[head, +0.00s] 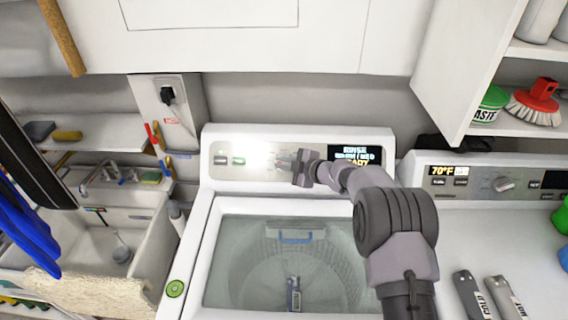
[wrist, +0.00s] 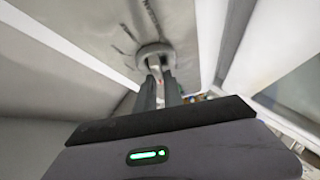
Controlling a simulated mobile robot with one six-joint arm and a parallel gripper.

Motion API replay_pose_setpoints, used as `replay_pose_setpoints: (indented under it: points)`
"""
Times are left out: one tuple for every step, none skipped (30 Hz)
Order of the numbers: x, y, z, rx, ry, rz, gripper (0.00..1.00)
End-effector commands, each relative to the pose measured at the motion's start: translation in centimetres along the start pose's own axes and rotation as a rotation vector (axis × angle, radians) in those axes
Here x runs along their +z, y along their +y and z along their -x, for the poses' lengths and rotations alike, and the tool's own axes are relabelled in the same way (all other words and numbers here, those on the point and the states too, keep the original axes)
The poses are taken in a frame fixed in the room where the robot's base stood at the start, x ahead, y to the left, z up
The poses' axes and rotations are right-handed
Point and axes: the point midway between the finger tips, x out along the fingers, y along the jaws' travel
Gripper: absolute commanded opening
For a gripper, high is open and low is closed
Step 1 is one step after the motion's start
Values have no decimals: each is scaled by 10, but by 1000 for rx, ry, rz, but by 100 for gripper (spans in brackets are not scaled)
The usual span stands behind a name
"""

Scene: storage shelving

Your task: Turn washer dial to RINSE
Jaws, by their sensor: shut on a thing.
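The washer (head: 202,240) is white, with a raised back panel (head: 222,176) and a clear lid (head: 240,262) over its drum. The round grey dial (wrist: 153,49) is on the panel in the wrist view. My gripper (head: 284,162) is at the panel in the head view and hides the dial there. In the wrist view my gripper (wrist: 159,76) has its two fingers closed on the dial's middle. A black display (head: 357,156) right of the gripper shows several lines of text. The top line looks like RINSE, but the rest is blurred.
A second machine (head: 470,185) with its own knob (head: 503,184) and a 70°F display stands to the right. A sink (head: 112,235) is at the left. White cupboards (head: 230,50) hang above, and a shelf (head: 520,127) with a red brush (head: 540,92) is at upper right.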

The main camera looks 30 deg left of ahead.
Motion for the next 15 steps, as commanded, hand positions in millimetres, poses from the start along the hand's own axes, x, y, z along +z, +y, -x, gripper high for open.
replay_pose_setpoints:
  points:
    - [-1,1,0,1,2,2,18]
    - [-1,1,0,1,2,1,24]
    - [-1,1,0,1,2,1,31]
    - [-1,1,0,1,1,1,34]
    - [-1,1,0,1,1,1,34]
    - [-1,1,0,1,1,1,34]
    - [-1,1,0,1,1,1,34]
    - [-1,0,0,1,1,1,34]
    - [-1,0,0,1,1,1,34]
    - [-1,0,0,1,1,0,34]
    - [-1,0,0,1,1,0,34]
    - [-1,0,0,0,1,0,34]
    - [0,0,1,0,1,0,34]
    - [0,1,3,0,0,0,34]
    - [0,1,6,0,0,-1,34]
